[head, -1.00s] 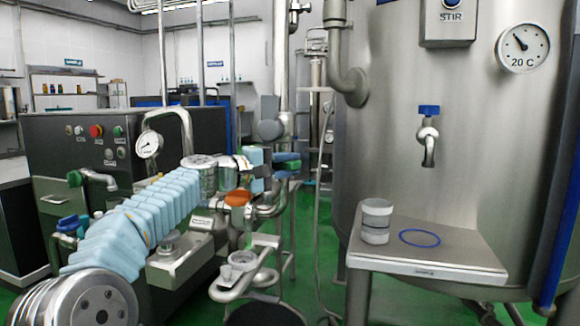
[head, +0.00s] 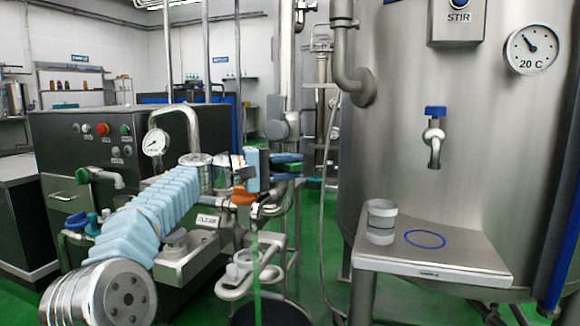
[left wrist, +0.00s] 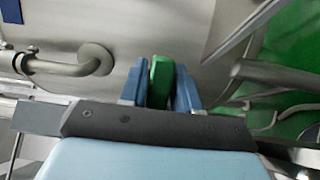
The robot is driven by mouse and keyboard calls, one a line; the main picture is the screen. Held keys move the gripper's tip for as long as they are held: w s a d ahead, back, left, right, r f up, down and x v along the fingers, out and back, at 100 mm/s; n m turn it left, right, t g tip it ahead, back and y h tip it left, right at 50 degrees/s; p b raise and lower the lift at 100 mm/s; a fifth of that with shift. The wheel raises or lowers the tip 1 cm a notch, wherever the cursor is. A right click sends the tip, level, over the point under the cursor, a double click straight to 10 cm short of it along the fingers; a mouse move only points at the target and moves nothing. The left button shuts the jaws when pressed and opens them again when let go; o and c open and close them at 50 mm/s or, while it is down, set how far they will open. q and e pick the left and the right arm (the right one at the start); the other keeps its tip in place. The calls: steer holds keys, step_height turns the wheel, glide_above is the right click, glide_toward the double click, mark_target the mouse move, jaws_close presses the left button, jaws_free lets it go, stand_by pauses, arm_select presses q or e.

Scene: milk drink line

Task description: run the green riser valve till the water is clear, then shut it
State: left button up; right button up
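The green riser valve's handle (head: 289,157) shows at the end of my left arm in the head view. In the left wrist view the green handle (left wrist: 160,80) stands between the two blue fingers of my left gripper (left wrist: 160,88), which look closed against its sides. A thin, pale greenish stream (head: 256,265) falls below the pipework into a dark round opening (head: 270,316). I cannot tell whether its tint is its own or the green floor behind. My right gripper is not in view.
An orange handle (head: 243,197) sits on the pipe just below my left gripper. A steel tank (head: 480,150) with a blue-handled tap (head: 435,112) stands right.

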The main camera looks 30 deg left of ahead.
arm_select(q)
steer(key=shift+o, duration=1.1)
steer(key=b+v, duration=0.1)
steer(key=v, duration=1.3)
